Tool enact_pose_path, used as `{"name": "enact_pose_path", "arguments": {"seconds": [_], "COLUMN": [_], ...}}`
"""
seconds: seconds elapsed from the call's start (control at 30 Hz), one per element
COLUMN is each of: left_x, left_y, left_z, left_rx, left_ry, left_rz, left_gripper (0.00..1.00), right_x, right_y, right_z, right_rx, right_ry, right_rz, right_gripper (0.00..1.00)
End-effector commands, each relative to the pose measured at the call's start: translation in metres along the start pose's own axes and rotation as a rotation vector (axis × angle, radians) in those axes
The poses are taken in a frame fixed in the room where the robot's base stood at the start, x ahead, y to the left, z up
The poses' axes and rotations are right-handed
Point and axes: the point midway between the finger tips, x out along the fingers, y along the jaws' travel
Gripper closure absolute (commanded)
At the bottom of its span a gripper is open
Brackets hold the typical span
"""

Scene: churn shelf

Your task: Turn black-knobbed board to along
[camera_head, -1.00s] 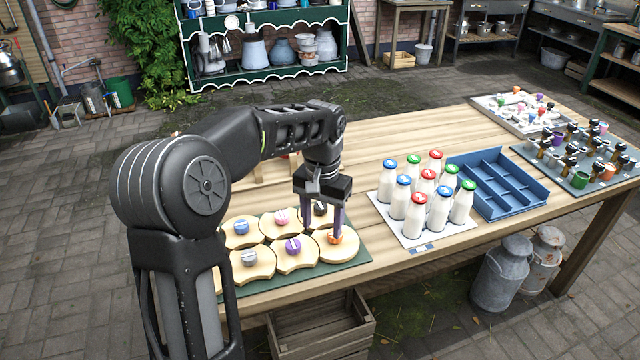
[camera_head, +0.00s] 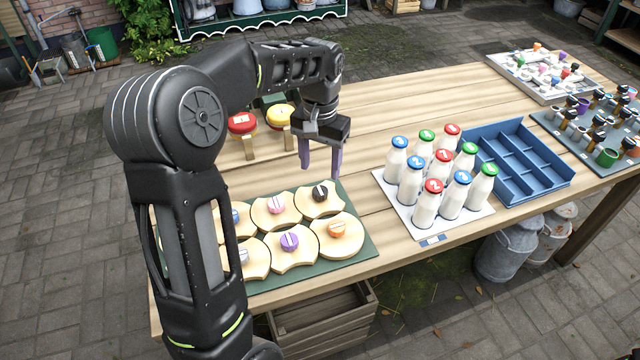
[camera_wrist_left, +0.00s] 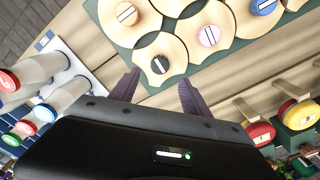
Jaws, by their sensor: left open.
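The black-knobbed board (camera_head: 318,206) is a pale wooden piece with curved edges at the back right of the green mat (camera_head: 362,247). Its black knob (camera_head: 320,191) carries a white line; in the left wrist view this line on the black knob (camera_wrist_left: 160,65) runs diagonally. My left gripper (camera_head: 321,171) points down with its fingers apart, just behind the black knob and above it. In the left wrist view the open fingers (camera_wrist_left: 157,79) are empty, with the black-knobbed board beyond their tips. My right gripper is out of view.
Boards with orange (camera_head: 337,229), purple (camera_head: 289,241) and pink (camera_head: 276,204) knobs lie close beside it. Capped milk bottles (camera_head: 432,200) stand to the right, near a blue divided crate (camera_head: 548,190). Red (camera_head: 241,123) and yellow (camera_head: 281,116) round-topped items stand behind left.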

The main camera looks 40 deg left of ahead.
Motion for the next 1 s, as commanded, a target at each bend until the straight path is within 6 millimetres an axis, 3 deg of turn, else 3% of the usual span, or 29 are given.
{"name": "enact_pose_path", "arguments": {"seconds": [0.5,0.87,1.0], "left_x": [0.067,0.075,0.075], "left_y": [0.0,0.0,0.0], "left_z": [0.001,0.001,0.001], "left_rx": [0.0,0.0,0.0], "left_ry": [-0.003,-0.001,-0.001], "left_rz": [-0.001,0.0,0.0], "left_gripper": [0.44,0.44,0.55], "right_x": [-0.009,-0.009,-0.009], "right_y": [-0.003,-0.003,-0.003], "right_z": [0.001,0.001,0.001], "right_rx": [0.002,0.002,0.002], "right_ry": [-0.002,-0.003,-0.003], "right_rz": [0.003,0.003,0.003], "right_gripper": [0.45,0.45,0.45]}}
